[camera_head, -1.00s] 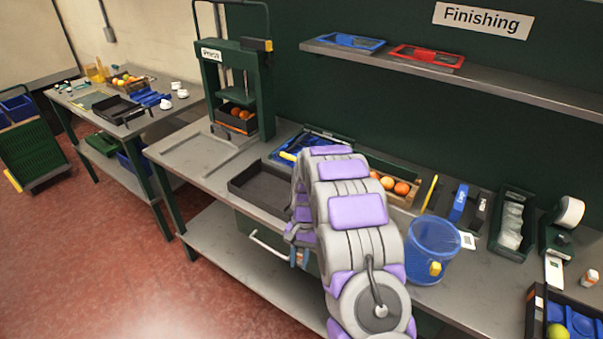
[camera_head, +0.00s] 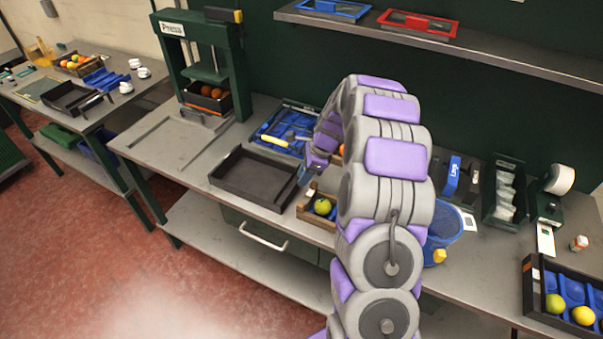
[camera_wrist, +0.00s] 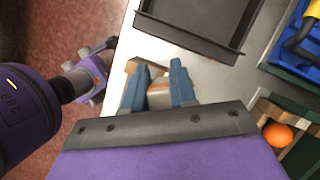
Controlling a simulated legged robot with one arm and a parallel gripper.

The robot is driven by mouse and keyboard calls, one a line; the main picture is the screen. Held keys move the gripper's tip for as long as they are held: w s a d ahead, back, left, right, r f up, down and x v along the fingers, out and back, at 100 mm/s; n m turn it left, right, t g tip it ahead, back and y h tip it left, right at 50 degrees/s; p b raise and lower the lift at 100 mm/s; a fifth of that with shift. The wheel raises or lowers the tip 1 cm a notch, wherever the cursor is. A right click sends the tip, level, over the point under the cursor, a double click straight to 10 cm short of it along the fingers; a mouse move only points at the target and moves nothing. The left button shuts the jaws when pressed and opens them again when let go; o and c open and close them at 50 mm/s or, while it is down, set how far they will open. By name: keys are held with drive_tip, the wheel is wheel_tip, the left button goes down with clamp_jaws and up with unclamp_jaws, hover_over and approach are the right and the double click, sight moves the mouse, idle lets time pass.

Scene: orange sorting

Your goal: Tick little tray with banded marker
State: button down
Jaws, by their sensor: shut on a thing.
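My gripper (camera_wrist: 158,88) has blue fingers and is shut on a small greyish thing with an orange band (camera_wrist: 158,98). It looks like the banded marker, mostly hidden between the fingers. In the head view my gripper (camera_head: 306,177) hangs above the left end of a small wooden tray (camera_head: 308,213) holding a yellow-green fruit (camera_head: 323,206). Part of this wooden tray (camera_wrist: 132,66) shows just past the fingers in the wrist view. Whether the marker touches it I cannot tell. A larger black tray (camera_head: 280,205) lies empty just left of it.
A blue tray (camera_head: 268,128) with a yellow-handled tool lies behind the black tray. My arm partly hides a blue mesh bin (camera_head: 447,225). A wooden crate (camera_wrist: 262,110) with an orange stands nearby. A press (camera_head: 205,65) is at the left. Bare bench lies left of the black tray.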

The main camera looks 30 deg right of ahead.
drive_tip(key=f+b, duration=0.1)
drive_tip(key=d+f, duration=0.1)
drive_tip(key=d+f+b, duration=0.1)
drive_tip(key=shift+f+b, duration=0.35)
drive_tip(key=shift+a+f+b, duration=0.45)
drive_tip(key=shift+f+b, duration=0.1)
drive_tip(key=shift+b, duration=0.05)
drive_tip(key=shift+a+f, duration=0.15)
drive_tip(key=shift+a, duration=0.3)
drive_tip(key=shift+d, duration=0.65)
drive_tip(key=shift+a, duration=0.65)
drive_tip(key=shift+d+p, duration=0.2)
drive_tip(key=shift+p, duration=0.3)
drive_tip(key=shift+a, duration=0.2)
drive_tip(key=shift+d+p, duration=0.4)
drive_tip(key=shift+p, duration=0.2)
drive_tip(key=shift+f, duration=0.4)
